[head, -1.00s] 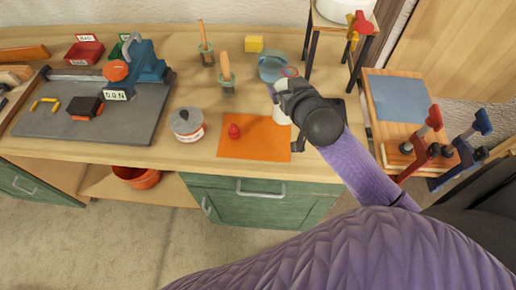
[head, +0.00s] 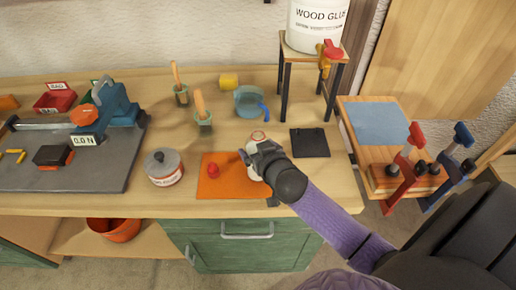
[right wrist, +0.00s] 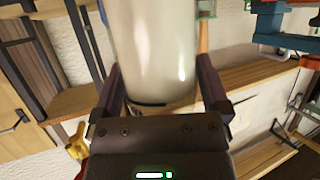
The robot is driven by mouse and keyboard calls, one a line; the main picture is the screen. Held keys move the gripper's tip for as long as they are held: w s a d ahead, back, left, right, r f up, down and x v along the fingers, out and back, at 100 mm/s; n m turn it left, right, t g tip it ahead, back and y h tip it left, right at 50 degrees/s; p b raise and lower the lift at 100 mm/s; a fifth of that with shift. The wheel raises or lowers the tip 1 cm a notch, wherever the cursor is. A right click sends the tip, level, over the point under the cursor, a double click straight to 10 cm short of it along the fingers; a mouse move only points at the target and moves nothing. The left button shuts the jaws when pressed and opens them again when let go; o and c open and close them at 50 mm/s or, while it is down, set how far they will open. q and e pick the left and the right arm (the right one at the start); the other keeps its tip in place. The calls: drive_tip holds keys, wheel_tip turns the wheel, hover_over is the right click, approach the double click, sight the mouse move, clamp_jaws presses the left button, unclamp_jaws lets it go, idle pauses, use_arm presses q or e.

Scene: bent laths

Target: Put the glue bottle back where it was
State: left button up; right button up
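The white glue bottle (right wrist: 152,50) fills the middle of the right wrist view, between the two fingers of my right gripper (right wrist: 160,95). The bottle appears at the right part of the orange mat (head: 215,188). I cannot tell whether its base touches anything. A small red cap-like piece (head: 213,170) sits on the mat, left of the gripper. My left gripper is not in view.
A dark square pad (head: 310,143) lies right of the gripper. A tin (head: 164,168) stands left of the mat. A stand (head: 285,85) holds a wood glue bucket (head: 317,25).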

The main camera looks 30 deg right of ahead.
drive_tip(key=shift+r, duration=0.15)
drive_tip(key=p+v, duration=0.3)
drive_tip(key=v, duration=0.9)
